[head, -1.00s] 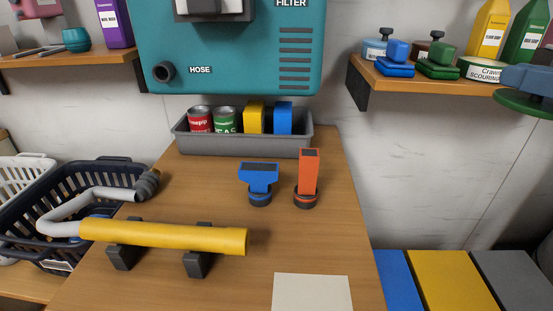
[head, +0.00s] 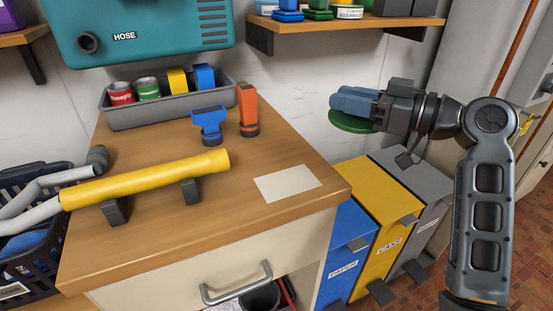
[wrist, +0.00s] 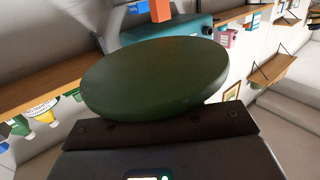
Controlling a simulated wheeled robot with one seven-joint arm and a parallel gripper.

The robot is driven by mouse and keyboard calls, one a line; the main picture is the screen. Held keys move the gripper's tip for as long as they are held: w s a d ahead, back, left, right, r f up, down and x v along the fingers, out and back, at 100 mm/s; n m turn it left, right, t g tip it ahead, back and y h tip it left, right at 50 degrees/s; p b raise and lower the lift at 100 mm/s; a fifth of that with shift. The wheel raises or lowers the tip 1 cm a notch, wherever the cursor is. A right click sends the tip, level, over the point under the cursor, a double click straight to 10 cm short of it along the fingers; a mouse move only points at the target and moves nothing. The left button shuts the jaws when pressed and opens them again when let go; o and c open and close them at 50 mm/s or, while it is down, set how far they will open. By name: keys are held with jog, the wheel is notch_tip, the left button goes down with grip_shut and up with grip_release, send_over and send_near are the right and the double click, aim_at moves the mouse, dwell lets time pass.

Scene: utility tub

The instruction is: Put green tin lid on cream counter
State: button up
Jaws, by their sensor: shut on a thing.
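My gripper (head: 356,104) is at the right in the head view, with blue fingers shut on the green tin lid (head: 352,124). The lid is a flat dark green disc, held in the air right of the counter and above the bins. It also fills the middle of the wrist view (wrist: 155,78), seen at a slant. The counter (head: 180,240) has a wooden top and a cream drawer front. A flat cream rectangle (head: 288,183) lies bare on its top, near the right edge. The gripper and lid are apart from both.
Blue, yellow (head: 378,205) and grey bins stand right of the counter. A yellow tube (head: 150,180) rests on black holders. Blue (head: 208,122) and orange (head: 248,110) nozzles and a grey tray (head: 160,115) stand behind. A wall shelf (head: 330,32) is above.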

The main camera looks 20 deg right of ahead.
send_over(299, 175)
jog(key=f, duration=0.6)
jog(key=shift+w+a+p, duration=0.15)
jog(key=shift+w+p, duration=0.15)
jog(key=shift+a+f, duration=0.1)
jog(key=shift+f, duration=1.9)
jog(key=shift+f, duration=0.15)
jog(key=o, duration=1)
jog(key=shift+o, duration=0.2)
jog(key=shift+r, duration=0.25)
jog(key=shift+s+d+f, duration=0.1)
jog(key=shift+s+d, duration=0.15)
jog(key=shift+s, duration=0.05)
jog(key=b+v, duration=0.1)
jog(key=v, duration=1)
jog(key=shift+s, duration=0.15)
